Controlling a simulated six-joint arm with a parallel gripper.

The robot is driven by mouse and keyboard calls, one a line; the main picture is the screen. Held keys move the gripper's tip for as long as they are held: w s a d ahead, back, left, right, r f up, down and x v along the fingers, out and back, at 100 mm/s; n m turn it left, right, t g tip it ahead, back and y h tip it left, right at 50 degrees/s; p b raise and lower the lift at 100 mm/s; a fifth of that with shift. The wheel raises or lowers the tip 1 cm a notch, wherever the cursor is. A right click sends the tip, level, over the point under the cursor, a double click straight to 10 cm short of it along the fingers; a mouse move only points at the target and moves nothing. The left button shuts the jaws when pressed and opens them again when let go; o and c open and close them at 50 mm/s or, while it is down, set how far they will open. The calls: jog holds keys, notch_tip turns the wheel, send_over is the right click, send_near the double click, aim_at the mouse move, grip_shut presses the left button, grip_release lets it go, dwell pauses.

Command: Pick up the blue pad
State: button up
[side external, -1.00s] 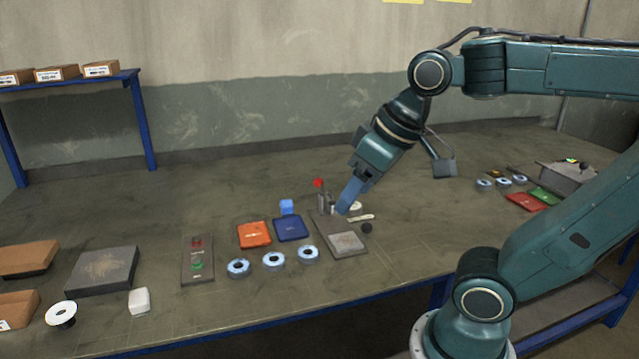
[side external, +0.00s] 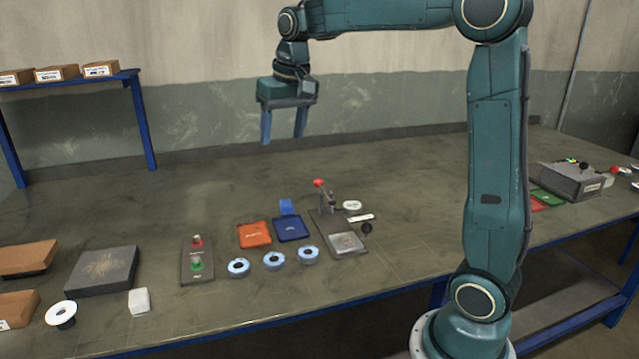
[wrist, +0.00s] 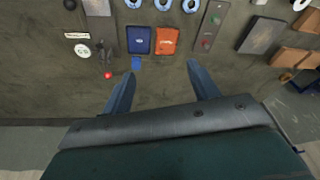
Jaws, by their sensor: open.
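The blue pad (side external: 291,228) is a flat dark blue square lying on the table, right of an orange pad (side external: 254,234). In the wrist view the blue pad (wrist: 139,41) lies left of the orange pad (wrist: 166,41). A small lighter blue piece (side external: 286,207) sits at the blue pad's far edge; I cannot tell whether it is attached. My gripper (side external: 283,138) is open and empty, pointing down high above the table and behind the pads. In the wrist view both fingers of my gripper (wrist: 160,69) show spread apart, with the pads beyond the tips.
A clamp fixture with a red knob (side external: 319,183) stands just right of the blue pad. Several blue-ringed discs (side external: 273,261) lie in front. A two-button box (side external: 197,262) is left of the orange pad, and a dark block (side external: 102,271) farther left. The table behind the pads is clear.

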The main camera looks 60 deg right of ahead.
jog(key=w+d+f+m+g, duration=0.1)
jog(key=w+d+f+m, duration=0.1)
jog(key=w+d+f, duration=0.4)
jog(key=w+d+f+m+g, duration=0.1)
jog(key=w+d+f+m, duration=0.2)
jog(key=w+d+f, duration=0.3)
jog(key=d+f, duration=0.3)
jog(key=d, duration=0.4)
jog(key=shift+w+d+f+g+y, duration=0.25)
jog(key=shift+w+f+g+y, duration=0.05)
jog(key=shift+f+y, duration=0.1)
jog(key=shift+f, duration=0.1)
send_over(286, 203)
jog(key=shift+s+d+f, duration=0.1)
jog(key=shift+f, duration=2)
jog(key=shift+d+f, duration=0.1)
jog(key=shift+f, duration=2)
jog(key=shift+a+f, duration=0.2)
jog(key=shift+f, duration=2.4)
jog(key=c, duration=1.1)
